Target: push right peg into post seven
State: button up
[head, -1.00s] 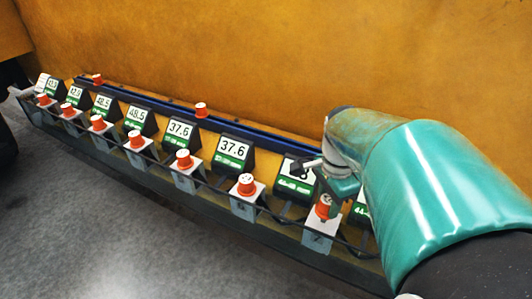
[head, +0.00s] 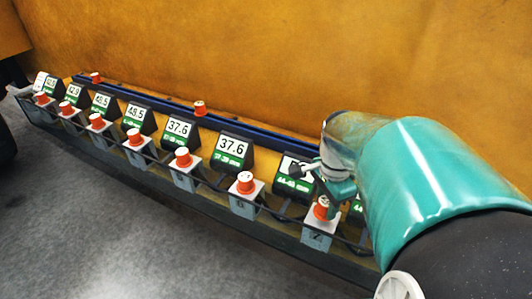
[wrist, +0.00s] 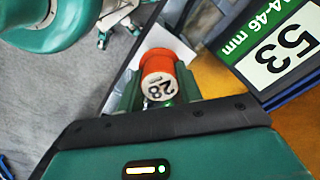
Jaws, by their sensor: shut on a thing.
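An orange peg (head: 321,212) with a white top sits at the post marked 7 (head: 316,238), toward the right end of the row. In the wrist view the same peg (wrist: 158,70) has 28 on its white top and stands between the green fingers, with a white plate (wrist: 168,42) around it. My gripper (wrist: 160,88) is shut on this peg. In the head view my gripper (head: 325,200) reaches down from the arm onto the peg and partly covers it. The lower end of the peg is hidden, so I cannot tell how deep it sits.
Several more posts with orange pegs (head: 245,183) run left along the rack. Numbered displays (head: 233,147) stand behind them. Two orange pegs (head: 200,108) (head: 96,77) are by the blue rail (head: 270,137). A yellow wall (head: 300,60) rises behind; grey floor (head: 120,230) lies in front.

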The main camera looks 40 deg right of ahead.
aim_at(327, 201)
jog(key=shift+f, duration=1.15)
jog(key=o, duration=1.1)
notch_tip(327, 201, up, 14)
jog(key=shift+f, duration=0.1)
jog(key=w+a+f+n+t, duration=0.1)
jog(key=w+a+n, duration=0.1)
jog(key=a+n, duration=0.5)
jog(key=w+a+f+n+t, duration=0.1)
jog(key=w+a+n+t, duration=0.1)
jog(key=a+n, duration=0.4)
jog(key=w+a+f+n+t, duration=0.1)
jog(key=w+a+n+t, duration=0.1)
jog(key=a+n, duration=0.5)
jog(key=shift+w+a+f+n, duration=0.1)
jog(key=shift+w+a, duration=0.1)
jog(key=shift+a, duration=0.5)
jog(key=shift+w+a+n, duration=0.1)
jog(key=shift+w+a, duration=0.15)
jog(key=shift+a, duration=0.4)
jog(key=shift+w+a+f+n, duration=0.1)
jog(key=shift+w+a, duration=0.1)
jog(key=shift+a, duration=0.5)
